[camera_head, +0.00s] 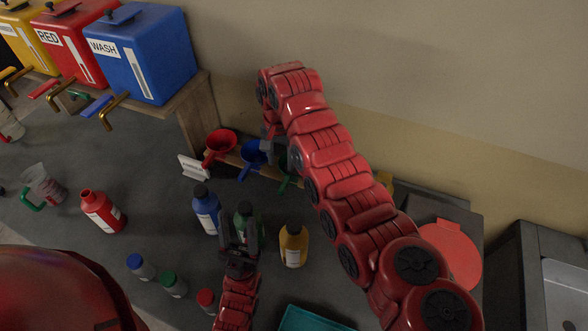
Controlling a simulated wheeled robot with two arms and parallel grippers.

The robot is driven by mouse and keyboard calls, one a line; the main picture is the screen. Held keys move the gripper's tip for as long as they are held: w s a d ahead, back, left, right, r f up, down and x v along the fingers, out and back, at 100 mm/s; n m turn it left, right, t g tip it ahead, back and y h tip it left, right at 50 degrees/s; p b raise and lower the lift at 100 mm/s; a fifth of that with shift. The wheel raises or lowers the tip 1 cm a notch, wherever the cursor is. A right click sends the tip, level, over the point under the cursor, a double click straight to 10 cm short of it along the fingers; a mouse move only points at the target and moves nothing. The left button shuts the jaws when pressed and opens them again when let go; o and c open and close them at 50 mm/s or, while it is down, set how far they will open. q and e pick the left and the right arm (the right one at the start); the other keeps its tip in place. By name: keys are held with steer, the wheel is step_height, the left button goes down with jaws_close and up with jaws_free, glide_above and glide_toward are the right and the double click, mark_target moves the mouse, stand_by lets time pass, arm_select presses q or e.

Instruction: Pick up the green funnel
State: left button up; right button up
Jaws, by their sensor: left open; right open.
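The green funnel (285,184) is in a rack at the back of the bench, with the blue funnel (253,153) to its left. Only its spout and a bit of its side show; my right arm hides the rest. My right gripper (269,143) is open, at the rack between the blue and green funnels; its fingertips are partly hidden, and I cannot tell if they touch either. My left gripper (241,234) is open at the front, its fingers in front of a green bottle (245,212); I cannot tell if they are around it.
A red funnel (221,141) is at the rack's left end. Blue (206,212), yellow (293,246) and red (100,211) bottles stand on the bench. A measuring jug (42,186) is at left. Small capped bottles (173,284) and a teal tray (308,319) are in front.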

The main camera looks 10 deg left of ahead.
mark_target(285, 182)
step_height(285, 182, down, 6)
steer(key=shift+f, duration=0.1)
steer(key=f+b, duration=0.1)
steer(key=f, duration=0.2)
steer(key=f+b, duration=0.1)
steer(key=f, duration=0.1)
steer(key=shift+w+d+f+b, duration=0.1)
steer(key=shift+w+d+b, duration=0.2)
steer(key=shift+w+d, duration=0.1)
jaws_close()
